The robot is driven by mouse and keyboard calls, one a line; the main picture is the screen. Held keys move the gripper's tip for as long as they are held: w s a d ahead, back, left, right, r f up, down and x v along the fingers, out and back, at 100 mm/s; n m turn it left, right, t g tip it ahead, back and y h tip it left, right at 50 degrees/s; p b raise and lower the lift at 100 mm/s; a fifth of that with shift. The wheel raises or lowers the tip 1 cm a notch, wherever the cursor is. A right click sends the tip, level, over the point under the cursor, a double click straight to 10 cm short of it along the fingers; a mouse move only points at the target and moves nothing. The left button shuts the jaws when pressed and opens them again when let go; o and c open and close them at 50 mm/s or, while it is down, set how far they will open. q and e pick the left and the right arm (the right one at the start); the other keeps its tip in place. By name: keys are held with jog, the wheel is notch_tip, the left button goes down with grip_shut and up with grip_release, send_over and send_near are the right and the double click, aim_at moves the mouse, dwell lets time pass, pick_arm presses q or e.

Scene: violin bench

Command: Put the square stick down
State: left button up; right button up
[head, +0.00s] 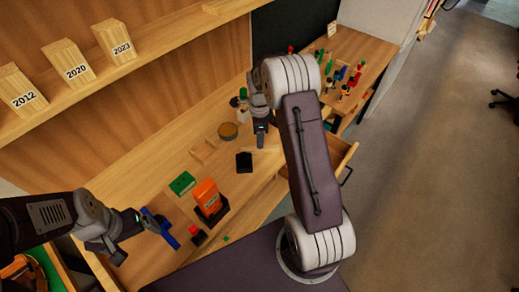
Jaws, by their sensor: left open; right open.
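I cannot make out for certain which thing is the square stick. A pale wooden piece (203,152) lies on the bench (165,190), left of a round tin (228,131); its exact shape is too small to tell. My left gripper (118,252) is open at the lower left, just left of a blue object (161,229). My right gripper (261,136) is open over the back part of the bench, right of the round tin. I see nothing clearly held in either gripper. My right arm hides part of the bench's right side.
A green box (182,183), an orange box (207,194) in a black holder and a black square item (244,162) stand on the bench. A red-topped item (197,236) is near the front edge. Dated wooden blocks (78,62) line the shelf. A drawer (341,153) is open at right.

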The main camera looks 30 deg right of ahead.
jog(key=shift+d+f, duration=0.2)
jog(key=shift+f, duration=0.3)
notch_tip(320, 180, down, 5)
jog(key=shift+f+p, duration=0.1)
jog(key=shift+p, duration=0.35)
grip_shut()
